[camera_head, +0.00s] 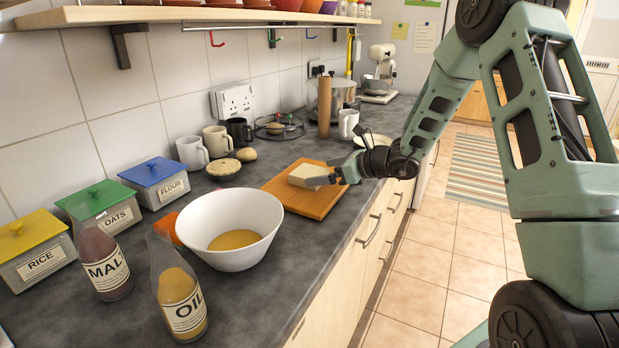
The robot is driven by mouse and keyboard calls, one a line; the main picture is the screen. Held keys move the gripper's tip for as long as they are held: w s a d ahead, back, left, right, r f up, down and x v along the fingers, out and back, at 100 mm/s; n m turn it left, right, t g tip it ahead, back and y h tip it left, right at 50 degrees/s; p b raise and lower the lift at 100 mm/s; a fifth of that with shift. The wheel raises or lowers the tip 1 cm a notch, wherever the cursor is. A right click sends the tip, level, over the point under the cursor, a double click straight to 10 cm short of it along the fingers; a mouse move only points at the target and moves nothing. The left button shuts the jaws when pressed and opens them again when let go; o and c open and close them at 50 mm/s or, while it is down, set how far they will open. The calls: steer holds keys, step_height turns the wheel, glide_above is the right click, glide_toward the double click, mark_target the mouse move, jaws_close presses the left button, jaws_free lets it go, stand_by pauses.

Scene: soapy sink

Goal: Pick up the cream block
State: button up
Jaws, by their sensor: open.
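The cream block (306,175) lies on the wooden board (312,203) on the dark worktop, towards the board's far part. My gripper (338,173) is just right of the block, low over the board's right edge, and points left at it. It is open. One dark fingertip shows at the block's right end. I cannot tell whether the fingers touch the block or reach around it, as the gripper is small here and partly hides that end.
A white bowl (233,228) with yellow contents stands left of the board. An oil bottle (180,295) and a malt bottle (102,262) stand nearer. A white mug (348,123) and a pale plate (372,141) are beyond the gripper. Bare worktop (300,262) lies in front of the board.

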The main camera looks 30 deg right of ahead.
mark_target(312, 172)
steer(key=shift+p+x, duration=0.7)
steer(key=shift+x, duration=2.05)
steer(key=shift+w+r, duration=0.1)
steer(key=shift+r, duration=0.05)
steer(key=c, duration=1.1)
steer(key=shift+c, duration=0.2)
